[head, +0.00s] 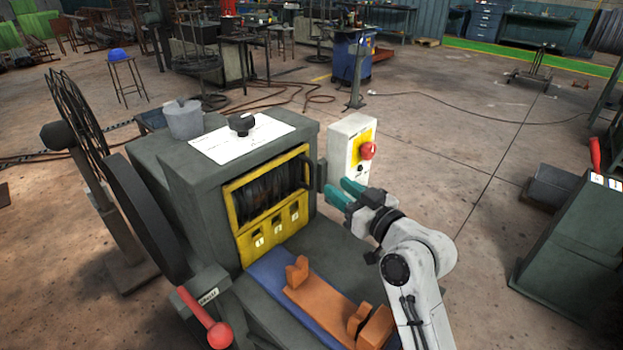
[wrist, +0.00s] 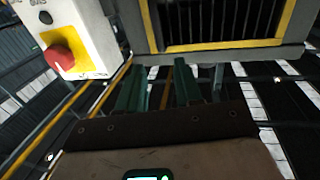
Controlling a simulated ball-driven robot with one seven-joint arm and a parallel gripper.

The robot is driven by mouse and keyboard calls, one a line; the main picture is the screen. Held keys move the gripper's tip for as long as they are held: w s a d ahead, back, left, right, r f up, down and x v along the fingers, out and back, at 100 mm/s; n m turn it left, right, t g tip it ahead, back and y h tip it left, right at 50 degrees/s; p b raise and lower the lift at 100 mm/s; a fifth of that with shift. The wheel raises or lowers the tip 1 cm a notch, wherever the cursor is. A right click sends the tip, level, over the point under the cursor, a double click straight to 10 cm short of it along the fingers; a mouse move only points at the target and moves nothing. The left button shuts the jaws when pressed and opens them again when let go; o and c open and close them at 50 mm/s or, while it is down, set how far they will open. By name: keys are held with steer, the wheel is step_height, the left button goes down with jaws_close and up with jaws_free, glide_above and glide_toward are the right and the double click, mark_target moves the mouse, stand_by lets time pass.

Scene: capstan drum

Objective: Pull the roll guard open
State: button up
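The roll guard (head: 237,215) is a yellow frame with dark bars or rolls behind its opening, on the front of a dark green-grey machine. It looks shut against the machine face. Part of a yellow-edged frame over dark slats (wrist: 222,46) shows at the top of the wrist view. My gripper (head: 342,192) has two teal fingers. It is just right of the guard's right edge, pointing toward the machine, and appears apart from the guard. The fingers are spread with nothing between them; they also show in the wrist view (wrist: 158,82).
A control box (head: 347,147) with a red button (head: 368,150) stands close behind my gripper. A red-knobbed lever (head: 218,334) is at the machine's lower left. Orange blocks (head: 330,304) lie on the blue strip below the guard. A dark cabinet (head: 570,250) stands right; open floor lies between.

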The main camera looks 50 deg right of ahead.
mark_target(313, 169)
steer(key=w, duration=0.3)
steer(key=w+d+p, duration=0.1)
steer(key=w, duration=0.3)
steer(key=w+p, duration=0.1)
steer(key=w, duration=0.2)
steer(key=shift+w+d, duration=0.35)
steer(key=shift+c, duration=0.2)
jaws_close()
